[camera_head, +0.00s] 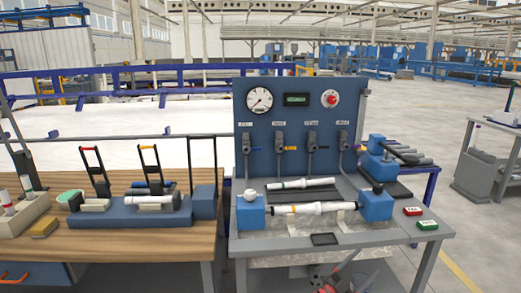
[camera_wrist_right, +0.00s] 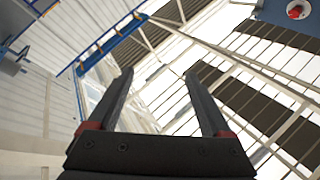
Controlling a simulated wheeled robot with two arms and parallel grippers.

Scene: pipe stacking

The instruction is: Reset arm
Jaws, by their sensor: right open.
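My right gripper (camera_head: 337,270) is at the bottom edge of the head view, in front of the test bench (camera_head: 300,245). In the right wrist view my right gripper (camera_wrist_right: 160,72) has its two dark fingers apart, with nothing between them. It points up toward the ceiling structure. My left gripper is not in view. A white pipe (camera_head: 318,207) with an orange band lies between two blue blocks on the bench. Another white pipe (camera_head: 300,183) with a green band lies behind it.
A wooden table (camera_head: 110,240) on the left carries a blue toggle-clamp fixture (camera_head: 125,215) and a pale block with upright pipes (camera_head: 20,210). A blue gauge panel (camera_head: 290,110) rises behind the bench. Red (camera_head: 413,211) and green (camera_head: 427,225) boxes sit at its right.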

